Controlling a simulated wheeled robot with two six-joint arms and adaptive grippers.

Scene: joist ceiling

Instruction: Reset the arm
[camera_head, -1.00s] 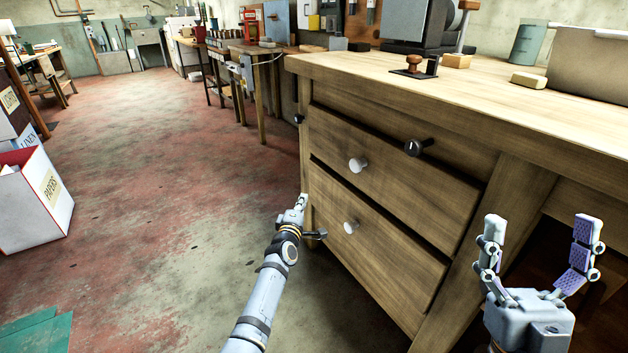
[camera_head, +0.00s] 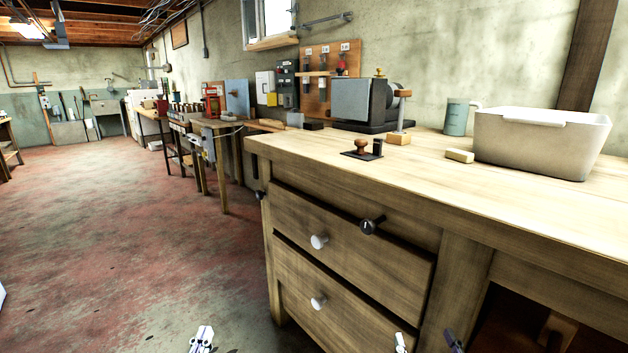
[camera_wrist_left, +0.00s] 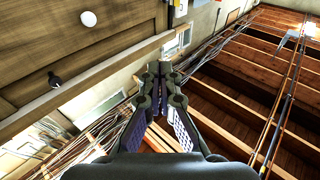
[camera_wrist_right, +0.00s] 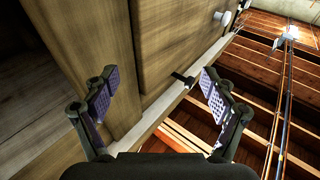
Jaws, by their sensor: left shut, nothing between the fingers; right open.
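My left gripper (camera_head: 201,341) shows only its tip at the bottom edge of the head view, over the floor left of the workbench. In the left wrist view the left gripper (camera_wrist_left: 163,78) has its fingertips together with nothing between them. My right gripper (camera_head: 427,342) shows only its two fingertips at the bottom edge of the head view, in front of the workbench. In the right wrist view the right gripper (camera_wrist_right: 155,85) has its fingers wide apart and empty. The arms themselves are mostly below the head view.
A wooden workbench (camera_head: 460,205) with two drawers, white knobs and a black knob (camera_head: 372,226) stands close in front. A light bin (camera_head: 540,140), a grey machine (camera_head: 362,102) and a mug (camera_head: 457,118) stand on it.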

